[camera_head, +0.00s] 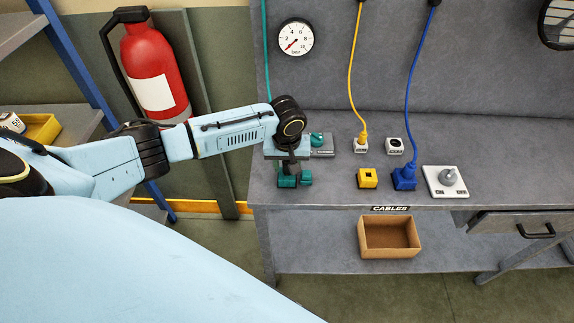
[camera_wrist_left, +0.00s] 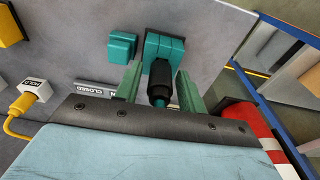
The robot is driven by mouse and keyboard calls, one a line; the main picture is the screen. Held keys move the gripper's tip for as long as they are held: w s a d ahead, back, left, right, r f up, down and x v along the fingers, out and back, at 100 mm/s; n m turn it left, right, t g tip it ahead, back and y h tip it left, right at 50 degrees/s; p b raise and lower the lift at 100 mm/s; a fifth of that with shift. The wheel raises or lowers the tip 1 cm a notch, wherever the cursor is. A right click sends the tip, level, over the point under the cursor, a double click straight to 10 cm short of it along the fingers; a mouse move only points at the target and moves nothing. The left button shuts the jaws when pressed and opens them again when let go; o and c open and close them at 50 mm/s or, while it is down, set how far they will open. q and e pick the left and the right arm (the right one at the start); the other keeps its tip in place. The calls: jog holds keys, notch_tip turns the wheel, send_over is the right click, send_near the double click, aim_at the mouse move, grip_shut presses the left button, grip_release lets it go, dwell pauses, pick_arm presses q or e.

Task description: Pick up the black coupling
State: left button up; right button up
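The black coupling (camera_wrist_left: 160,78) shows in the left wrist view as a dark stepped cylinder in front of a teal block (camera_wrist_left: 166,46), with a bit of teal at its near end. My left gripper (camera_wrist_left: 160,92) has its two green fingers on either side of the coupling, with a visible gap on each side. It is open and holds nothing. In the head view my left gripper (camera_head: 290,160) is over the left end of the bench, above teal blocks; the wrist hides much of the coupling there. My right gripper is in neither view.
A smaller teal block (camera_wrist_left: 123,48) stands beside the coupling's block. A grey plate with a teal knob (camera_head: 318,140) is close to the wrist. Yellow plug (camera_head: 363,143), yellow socket (camera_head: 367,178), blue plug (camera_head: 404,178) and white switch plate (camera_head: 446,181) are to the right. A gauge (camera_head: 296,37) hangs behind.

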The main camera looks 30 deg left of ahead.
pick_arm(q)
grip_shut()
notch_tip(320, 180, up, 10)
jog(key=shift+f, duration=1.35)
